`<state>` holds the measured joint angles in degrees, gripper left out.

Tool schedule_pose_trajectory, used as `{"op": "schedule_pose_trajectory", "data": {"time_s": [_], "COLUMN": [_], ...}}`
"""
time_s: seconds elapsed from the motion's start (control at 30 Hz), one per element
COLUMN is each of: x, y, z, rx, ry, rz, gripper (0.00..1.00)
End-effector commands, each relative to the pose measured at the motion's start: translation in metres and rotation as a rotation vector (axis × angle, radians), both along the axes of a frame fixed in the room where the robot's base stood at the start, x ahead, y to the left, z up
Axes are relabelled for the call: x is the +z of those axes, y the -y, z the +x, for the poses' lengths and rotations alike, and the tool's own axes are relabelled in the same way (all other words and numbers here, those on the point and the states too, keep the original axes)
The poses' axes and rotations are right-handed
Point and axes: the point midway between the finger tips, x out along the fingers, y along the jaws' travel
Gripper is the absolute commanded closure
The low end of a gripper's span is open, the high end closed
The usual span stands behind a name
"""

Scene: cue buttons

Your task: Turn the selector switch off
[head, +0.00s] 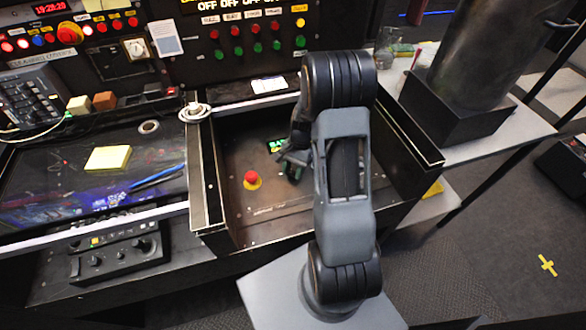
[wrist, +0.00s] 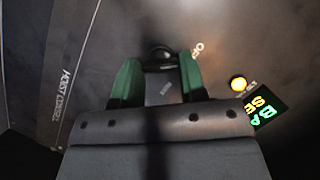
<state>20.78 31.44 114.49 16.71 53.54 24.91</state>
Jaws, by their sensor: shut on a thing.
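The selector switch (wrist: 161,54) is a dark round knob on the dark console panel in the wrist view. It sits between the tips of the two green fingers of my gripper (wrist: 160,66), which is shut on it. A pale label, partly readable as "OF", is just right of the knob. In the head view my gripper (head: 291,166) is low inside the open-topped console box, and my arm hides the switch there. Which way the knob points is hard to tell.
A red mushroom button (head: 251,177) on a yellow base stands left of my gripper. The box's raised walls (head: 213,185) surround the panel.

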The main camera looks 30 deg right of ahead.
Motion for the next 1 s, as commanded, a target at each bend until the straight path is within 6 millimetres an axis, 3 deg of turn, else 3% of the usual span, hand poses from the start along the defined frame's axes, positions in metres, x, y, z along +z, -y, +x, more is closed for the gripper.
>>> {"op": "schedule_pose_trajectory", "data": {"time_s": [0.6,0.63,0.9,1.0], "x": [0.0004,0.0005,0.0003,0.0002], "y": [0.0000,0.0000,0.0000,0.0000], "z": [0.0010,0.0011,0.0007,0.0006], "rx": [0.044,0.044,0.042,0.042], "ry": [0.003,0.003,0.001,0.001], "rz": [-0.001,-0.001,0.000,0.000], "gripper": [0.85,0.61,0.36,0.36]}}
